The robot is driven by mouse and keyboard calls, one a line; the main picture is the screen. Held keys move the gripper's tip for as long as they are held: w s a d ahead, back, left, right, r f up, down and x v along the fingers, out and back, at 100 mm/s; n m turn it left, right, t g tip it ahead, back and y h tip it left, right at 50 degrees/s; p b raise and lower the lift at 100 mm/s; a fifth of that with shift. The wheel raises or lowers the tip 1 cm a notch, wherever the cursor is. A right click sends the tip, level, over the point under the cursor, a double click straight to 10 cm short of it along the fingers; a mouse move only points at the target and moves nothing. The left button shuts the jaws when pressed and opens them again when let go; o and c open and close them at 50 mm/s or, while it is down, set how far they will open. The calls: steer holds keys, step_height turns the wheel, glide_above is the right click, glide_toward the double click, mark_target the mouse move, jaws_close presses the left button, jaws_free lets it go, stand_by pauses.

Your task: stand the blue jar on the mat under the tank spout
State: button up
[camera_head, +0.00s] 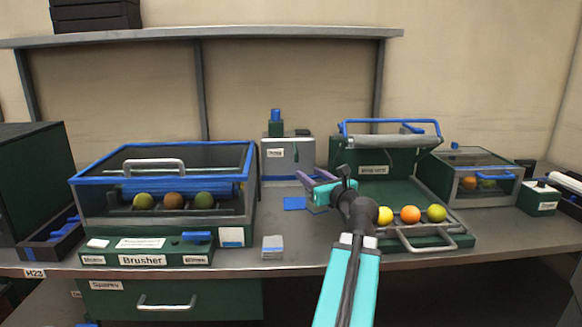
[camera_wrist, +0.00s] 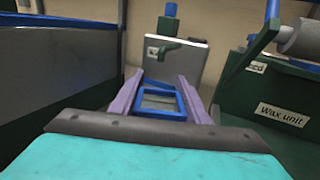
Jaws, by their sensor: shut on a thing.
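My gripper (camera_head: 311,182), with purple fingers, is shut on the blue jar (camera_wrist: 158,112). In the wrist view the jar shows as a blue square rim around a grey, see-through-looking inside, between both fingers.
The brusher (camera_head: 163,245) stands left of the mat. The wax unit (camera_head: 408,178) stands to the right, with several fruits (camera_head: 410,215) at its front. A small grey block (camera_head: 272,247) lies near the table's front edge. Bare table shows around the mat.

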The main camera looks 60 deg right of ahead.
steer(key=shift+w+d+r+p, duration=0.2)
steer(key=shift+w+d+p, duration=0.15)
steer(key=shift+p, duration=2.1)
steer(key=p, duration=0.5)
steer(key=shift+w+f, duration=0.1)
steer(key=shift+w, duration=0.25)
steer(key=x, duration=1.1)
steer(key=shift+d+f, duration=0.1)
steer(key=shift+d, duration=0.1)
steer(key=shift+w+d+f, duration=0.1)
steer(key=shift+w+f, duration=0.1)
steer(key=shift+f, duration=0.7)
steer(key=shift+w+d+f, duration=0.1)
steer(key=shift+w+f, duration=0.1)
steer(key=shift+f, duration=0.7)
steer(key=shift+f, duration=0.15)
steer(key=o, duration=1.3)
